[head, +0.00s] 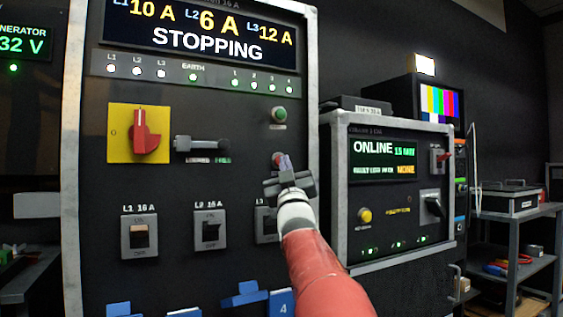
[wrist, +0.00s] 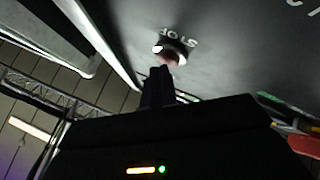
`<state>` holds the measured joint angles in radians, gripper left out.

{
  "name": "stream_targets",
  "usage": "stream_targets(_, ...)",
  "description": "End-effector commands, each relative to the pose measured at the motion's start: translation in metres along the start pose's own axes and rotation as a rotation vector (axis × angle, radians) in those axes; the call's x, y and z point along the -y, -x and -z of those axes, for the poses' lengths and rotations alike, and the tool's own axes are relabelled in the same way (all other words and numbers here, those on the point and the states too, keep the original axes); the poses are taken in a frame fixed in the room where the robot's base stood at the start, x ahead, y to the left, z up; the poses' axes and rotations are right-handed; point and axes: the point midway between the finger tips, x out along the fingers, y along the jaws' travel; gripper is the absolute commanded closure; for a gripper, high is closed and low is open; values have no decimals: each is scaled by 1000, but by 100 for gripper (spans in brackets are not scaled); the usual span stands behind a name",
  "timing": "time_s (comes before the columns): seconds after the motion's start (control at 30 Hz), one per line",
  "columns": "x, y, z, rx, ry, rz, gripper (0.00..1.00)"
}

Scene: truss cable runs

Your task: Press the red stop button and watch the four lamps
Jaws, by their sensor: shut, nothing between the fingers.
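The red stop button (head: 276,158) is on the dark panel below a green button (head: 279,115); my gripper (head: 285,162) partly hides it. In the wrist view the button (wrist: 172,55) is under the word STOP, just beyond the tips of my shut, empty gripper (wrist: 163,70). I cannot tell for sure whether the tips touch it. The four lamps, lamp 1 (head: 235,83), lamp 2 (head: 254,85), lamp 3 (head: 271,87) and lamp 4 (head: 289,90), sit in a row and look pale and lit. The display (head: 205,38) above reads STOPPING, with 10 A, 6 A and 12 A.
A red rotary switch (head: 145,133) on a yellow plate and a grey latch (head: 195,143) are left of the button. Breaker switches (head: 139,237) line the panel below. A second cabinet (head: 385,128) reading ONLINE stands close on the right, with a shelf (head: 520,212) beyond.

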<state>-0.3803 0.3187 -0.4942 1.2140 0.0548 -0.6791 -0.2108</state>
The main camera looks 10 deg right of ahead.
Motion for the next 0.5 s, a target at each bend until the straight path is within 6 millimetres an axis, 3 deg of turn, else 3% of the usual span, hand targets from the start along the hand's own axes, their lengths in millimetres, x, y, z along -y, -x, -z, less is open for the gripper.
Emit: stream_targets(0.5, -7, 12, 6, -1, -1, 0, 100)
